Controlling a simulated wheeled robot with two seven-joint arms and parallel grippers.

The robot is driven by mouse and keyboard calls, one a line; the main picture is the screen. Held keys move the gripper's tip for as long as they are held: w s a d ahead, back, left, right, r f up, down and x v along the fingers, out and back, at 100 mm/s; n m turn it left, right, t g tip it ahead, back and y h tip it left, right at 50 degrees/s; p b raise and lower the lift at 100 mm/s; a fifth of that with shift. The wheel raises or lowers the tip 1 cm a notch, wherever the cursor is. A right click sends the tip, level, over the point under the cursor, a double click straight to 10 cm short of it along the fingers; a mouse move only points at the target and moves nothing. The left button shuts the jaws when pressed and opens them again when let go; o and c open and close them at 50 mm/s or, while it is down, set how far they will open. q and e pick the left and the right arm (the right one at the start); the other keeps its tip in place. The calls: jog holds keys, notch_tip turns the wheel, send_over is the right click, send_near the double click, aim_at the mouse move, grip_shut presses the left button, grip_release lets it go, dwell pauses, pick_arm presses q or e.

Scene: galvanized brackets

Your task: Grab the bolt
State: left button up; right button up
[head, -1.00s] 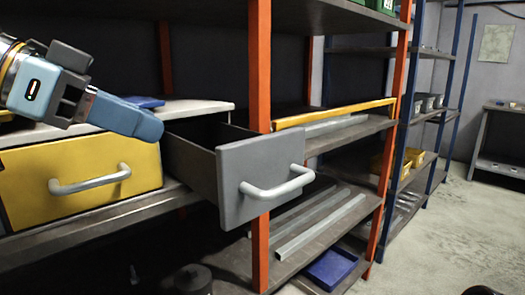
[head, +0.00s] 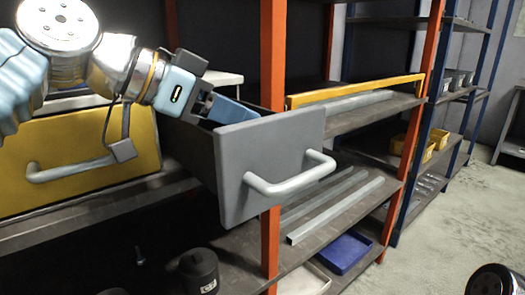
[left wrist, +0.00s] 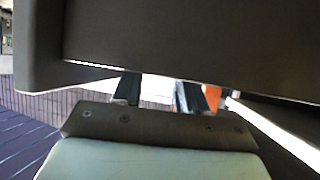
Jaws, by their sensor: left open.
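No bolt can be made out in either view. A grey drawer (head: 270,155) with a pale bar handle (head: 290,178) stands pulled out from the shelf. Its front hides most of its inside. My left gripper (head: 232,112) reaches over the drawer's left side, with its blue fingers partly behind the drawer front's top edge. In the left wrist view, the two dark fingers of my left gripper (left wrist: 157,92) stand apart with nothing visible between them. A large dark panel (left wrist: 190,40), seemingly part of the drawer, fills the top of that view. My right gripper is not in view.
A closed yellow drawer (head: 75,160) sits to the left. An orange post (head: 272,60) rises behind the grey drawer. A dark canister (head: 198,270) stands below.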

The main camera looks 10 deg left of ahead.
pick_arm(q)
jog(key=shift+x, duration=1.45)
grip_shut()
